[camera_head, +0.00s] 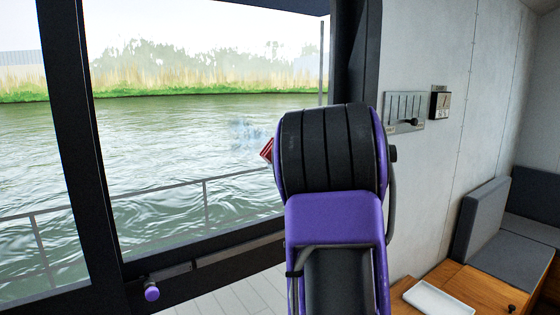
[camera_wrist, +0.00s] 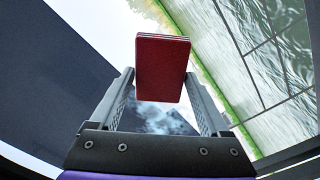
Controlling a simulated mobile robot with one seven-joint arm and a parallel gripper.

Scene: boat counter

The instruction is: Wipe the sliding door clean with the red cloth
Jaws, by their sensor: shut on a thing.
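The sliding door (camera_head: 190,160) is a large glass pane in a dark frame, with water and reeds visible through it. A pale bluish smudge (camera_head: 246,133) shows on the glass, just left of my arm. It also shows in the wrist view (camera_wrist: 158,118), partly hidden behind the cloth and gripper. The red cloth (camera_wrist: 162,68) is a folded, layered block between the two fingers of my gripper (camera_wrist: 160,78), which is shut on it. In the head view, only a corner of the cloth (camera_head: 267,150) shows beside my arm, which hides the gripper. I cannot tell whether the cloth touches the glass.
A purple knob (camera_head: 151,292) sits low on the door frame. A wall panel with a lever (camera_head: 405,112) is to the right. A wooden table (camera_head: 470,290) with a white tray (camera_head: 438,300) and a grey bench (camera_head: 515,255) fill the lower right.

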